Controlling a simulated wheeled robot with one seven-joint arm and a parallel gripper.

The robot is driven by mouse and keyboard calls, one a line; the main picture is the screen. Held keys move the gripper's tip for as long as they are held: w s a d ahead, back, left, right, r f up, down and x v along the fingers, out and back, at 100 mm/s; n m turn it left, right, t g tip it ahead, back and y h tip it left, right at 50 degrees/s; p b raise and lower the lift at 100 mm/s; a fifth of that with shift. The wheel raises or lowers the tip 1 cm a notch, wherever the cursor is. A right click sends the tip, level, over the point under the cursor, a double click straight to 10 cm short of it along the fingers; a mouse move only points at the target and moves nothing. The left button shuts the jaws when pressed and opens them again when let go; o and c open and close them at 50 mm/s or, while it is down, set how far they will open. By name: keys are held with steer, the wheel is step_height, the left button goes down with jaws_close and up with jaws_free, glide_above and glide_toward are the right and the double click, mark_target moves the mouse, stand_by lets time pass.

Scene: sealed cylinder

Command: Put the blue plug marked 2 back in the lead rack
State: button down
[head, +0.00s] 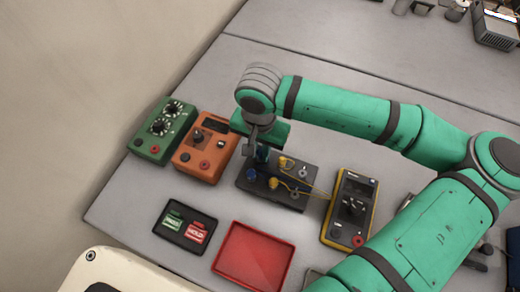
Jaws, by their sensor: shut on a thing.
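My gripper (260,151) points down over the left back part of a dark block (290,200), which looks like the lead rack. It is shut on a small dark blue piece (263,156), which I take to be the blue plug; the fingers hide much of it and no number is readable. I cannot tell whether it touches the block. A blue round spot (251,174) shows on the block's left. Two yellow plugs (283,162) (273,183) with yellow leads and a grey round fitting (303,172) are also on the block.
An orange box (190,163) and a green box (150,150) with knobs stand left. A yellow-edged meter (350,208) stands right, with yellow leads running towards it. In front lie a black tray (170,239) with green and red tags and an empty red tray (253,257).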

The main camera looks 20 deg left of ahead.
steer(key=shift+s+f, duration=0.2)
steer(key=shift+f, duration=0.15)
steer(key=c, duration=1.7)
jaws_free()
steer(key=shift+o, duration=0.6)
steer(key=shift+w, duration=0.2)
steer(key=shift+d+r, duration=0.1)
steer(key=shift+r, duration=0.2)
step_height(320, 180, up, 10)
steer(key=shift+s+r, duration=0.1)
steer(key=shift+r, duration=0.05)
